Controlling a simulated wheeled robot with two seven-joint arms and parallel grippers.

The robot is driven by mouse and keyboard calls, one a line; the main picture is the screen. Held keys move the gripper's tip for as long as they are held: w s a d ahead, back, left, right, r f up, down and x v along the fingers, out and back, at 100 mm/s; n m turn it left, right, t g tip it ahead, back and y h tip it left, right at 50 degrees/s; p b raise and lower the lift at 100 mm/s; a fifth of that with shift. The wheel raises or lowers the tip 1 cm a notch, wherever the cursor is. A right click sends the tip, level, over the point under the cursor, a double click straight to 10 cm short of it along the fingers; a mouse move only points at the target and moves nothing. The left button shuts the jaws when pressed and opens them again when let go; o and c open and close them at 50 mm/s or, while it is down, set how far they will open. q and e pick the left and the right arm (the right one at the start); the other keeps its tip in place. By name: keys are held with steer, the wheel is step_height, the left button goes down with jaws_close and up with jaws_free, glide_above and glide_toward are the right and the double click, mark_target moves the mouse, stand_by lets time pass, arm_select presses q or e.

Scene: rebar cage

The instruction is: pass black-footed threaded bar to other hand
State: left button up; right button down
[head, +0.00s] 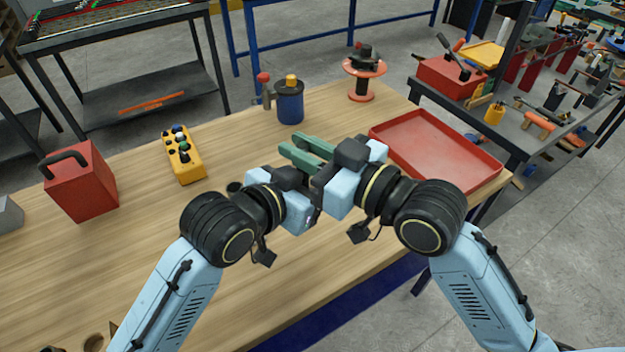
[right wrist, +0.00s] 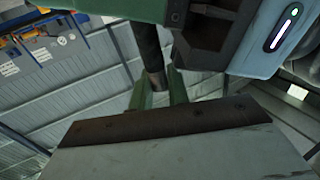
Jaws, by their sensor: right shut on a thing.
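My two grippers meet above the middle of the wooden table in the head view. My right gripper (head: 290,146) has its green fingers toward the upper left and is shut on the threaded bar. In the right wrist view, the bar (right wrist: 151,52) shows as a dark rod, its end between the green fingers. The rest of it is hidden by the grippers. My left gripper (head: 292,181) is close against the right one, and its fingers are hidden in the head view. Its body and a green part show at the top of the right wrist view. Whether it grips the bar is unclear.
On the table (head: 330,250) are a red tray (head: 455,180) at right, a blue container (head: 290,107) and orange spool (head: 361,82) behind, a yellow control box (head: 184,160) and a red box (head: 80,185) at left. The table's front is mostly clear.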

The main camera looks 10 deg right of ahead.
arm_select(q)
jaws_close()
arm_select(e)
steer(key=shift+r, duration=0.1)
arm_select(q)
steer(key=shift+r, duration=0.1)
arm_select(e)
steer(key=c, duration=1.3)
jaws_free()
steer(key=shift+o, duration=0.2)
